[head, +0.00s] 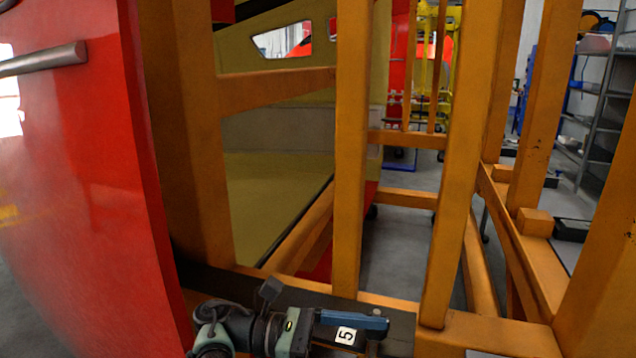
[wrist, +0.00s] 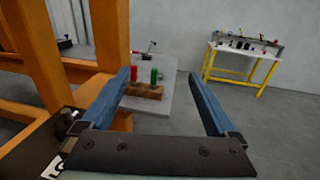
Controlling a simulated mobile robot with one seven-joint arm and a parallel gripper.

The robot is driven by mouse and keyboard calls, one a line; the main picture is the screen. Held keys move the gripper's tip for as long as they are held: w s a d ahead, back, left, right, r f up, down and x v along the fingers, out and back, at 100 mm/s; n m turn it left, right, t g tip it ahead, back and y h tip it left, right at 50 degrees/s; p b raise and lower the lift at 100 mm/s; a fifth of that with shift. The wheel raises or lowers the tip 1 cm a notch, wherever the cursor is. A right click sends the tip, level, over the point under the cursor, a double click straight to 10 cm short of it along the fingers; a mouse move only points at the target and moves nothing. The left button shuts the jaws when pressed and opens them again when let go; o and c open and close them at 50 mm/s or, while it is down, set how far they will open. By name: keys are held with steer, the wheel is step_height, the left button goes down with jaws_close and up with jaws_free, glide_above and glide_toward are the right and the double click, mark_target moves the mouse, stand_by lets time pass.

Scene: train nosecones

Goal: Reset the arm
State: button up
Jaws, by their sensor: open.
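My gripper (head: 352,320) shows at the bottom centre of the head view, in front of the orange frame, with its blue fingers pointing right. In the wrist view my gripper (wrist: 165,90) is open, its two blue fingers wide apart with nothing between them. Beyond the fingers, a wooden block (wrist: 143,91) with a red and a green upright piece stands on a grey surface (wrist: 178,72). The gripper is apart from it.
A large red curved panel (head: 80,190) fills the left of the head view. Orange posts (head: 350,150) stand close beyond my arm. A grey shelf (head: 600,110) is at the far right. In the wrist view a yellow-legged workbench (wrist: 242,52) stands by the wall, with bare floor before it.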

steer(key=w+m+t+y, duration=0.5)
steer(key=w+t+y, duration=0.1)
steer(key=w+t, duration=0.25)
steer(key=w+a+r+m+t+y, duration=0.25)
steer(key=r+m+t+y, duration=0.4)
steer(key=r, duration=0.65)
steer(key=s+a+r+m+t+y, duration=0.1)
steer(key=s+r+t, duration=0.25)
steer(key=r, duration=0.35)
steer(key=s+a+r+m+t, duration=0.1)
steer(key=s+r+t, duration=0.2)
steer(key=r+t, duration=0.3)
steer(key=s+a+r+m+t+y, duration=0.2)
steer(key=s+r+t+y, duration=0.2)
steer(key=s+r, duration=1)
steer(key=s+t, duration=0.1)
steer(key=s, duration=0.3)
steer(key=shift+m, duration=0.35)
steer(key=shift+a+r+t, duration=0.1)
steer(key=shift+t, duration=0.25)
